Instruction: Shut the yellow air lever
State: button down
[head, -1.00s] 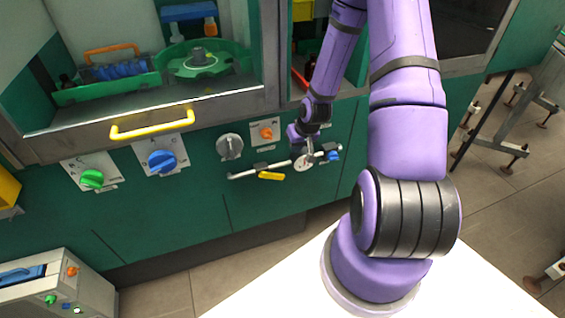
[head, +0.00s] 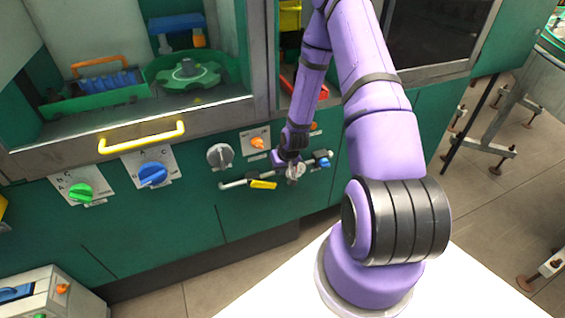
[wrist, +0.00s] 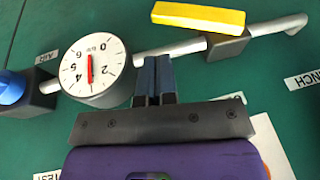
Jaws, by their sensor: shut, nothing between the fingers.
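The yellow air lever (head: 263,184) sits on a thin metal pipe on the green machine front, left of the round gauge. In the wrist view the lever (wrist: 198,16) is at the top, its bar at a slight angle to the pipe (wrist: 172,48). My gripper (head: 291,172) is in front of the pipe near the gauge. In the wrist view my gripper's fingertips (wrist: 153,60) are together and empty, between the gauge and the lever's valve body. They are apart from the lever; whether they touch the pipe I cannot tell.
The white-faced gauge (wrist: 92,65) is beside the fingers, with a blue knob (wrist: 10,86) at the pipe's end. Above the pipe are a grey dial (head: 220,156) and an orange switch (head: 257,142). A yellow handle (head: 142,138) is at upper left. Panel below the pipe is clear.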

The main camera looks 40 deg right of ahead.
aim_at(272, 183)
jog(key=shift+w+a+f, duration=0.15)
jog(key=shift+a+f, duration=0.2)
jog(key=shift+f, duration=0.4)
jog(key=shift+w+a+f, duration=0.15)
jog(key=shift+a+f, duration=0.15)
jog(key=shift+f, duration=0.45)
jog(key=shift+w+a+f, duration=0.15)
jog(key=shift+a+f, duration=0.2)
jog(key=shift+f, duration=0.4)
jog(key=shift+f, duration=0.5)
jog(key=shift+r, duration=0.1)
